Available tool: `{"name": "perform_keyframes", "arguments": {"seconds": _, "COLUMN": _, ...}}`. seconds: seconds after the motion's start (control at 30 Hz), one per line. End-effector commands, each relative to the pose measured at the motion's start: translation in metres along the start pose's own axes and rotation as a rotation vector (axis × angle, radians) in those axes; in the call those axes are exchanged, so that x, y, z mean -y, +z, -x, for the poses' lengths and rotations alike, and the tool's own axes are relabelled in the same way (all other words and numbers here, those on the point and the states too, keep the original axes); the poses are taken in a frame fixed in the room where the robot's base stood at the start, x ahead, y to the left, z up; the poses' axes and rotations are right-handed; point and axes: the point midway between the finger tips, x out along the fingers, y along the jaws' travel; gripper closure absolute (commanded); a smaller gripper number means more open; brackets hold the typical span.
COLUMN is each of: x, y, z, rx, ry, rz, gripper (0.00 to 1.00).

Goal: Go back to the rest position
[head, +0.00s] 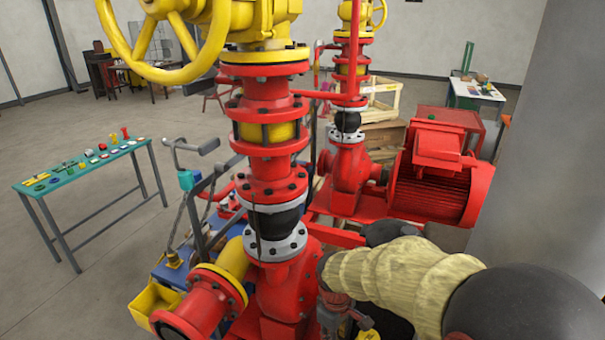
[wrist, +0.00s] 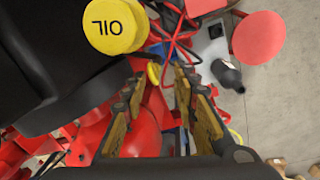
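In the wrist view, my gripper (wrist: 163,78) shows its two yellow-and-black fingers apart, with a gap between the tips. I see nothing held between them; red, blue and yellow parts of the skid show beyond the gap. In the head view, my arm in its pale yellow sleeve reaches in from the lower right, beside the red pump (head: 287,290). My gripper cannot be made out clearly there. A yellow cap marked OIL (wrist: 114,25) is at the upper left of the wrist view, close to a large black shape. Whether my fingers touch anything is unclear.
The red pipe column with a yellow handwheel (head: 170,70) stands close at the centre. A red motor (head: 435,178) is to the right, near a grey wall or pillar (head: 545,150). A green-topped table (head: 85,165) is at left. Floor is open at far left.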

Motion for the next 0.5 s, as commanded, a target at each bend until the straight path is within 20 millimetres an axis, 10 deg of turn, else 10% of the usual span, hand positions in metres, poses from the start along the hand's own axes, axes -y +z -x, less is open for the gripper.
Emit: {"name": "perform_keyframes", "arguments": {"seconds": 0.5, "x": 0.05, "y": 0.113, "z": 0.068, "rx": -0.099, "ry": -0.021, "rz": -0.586, "gripper": 0.71}}
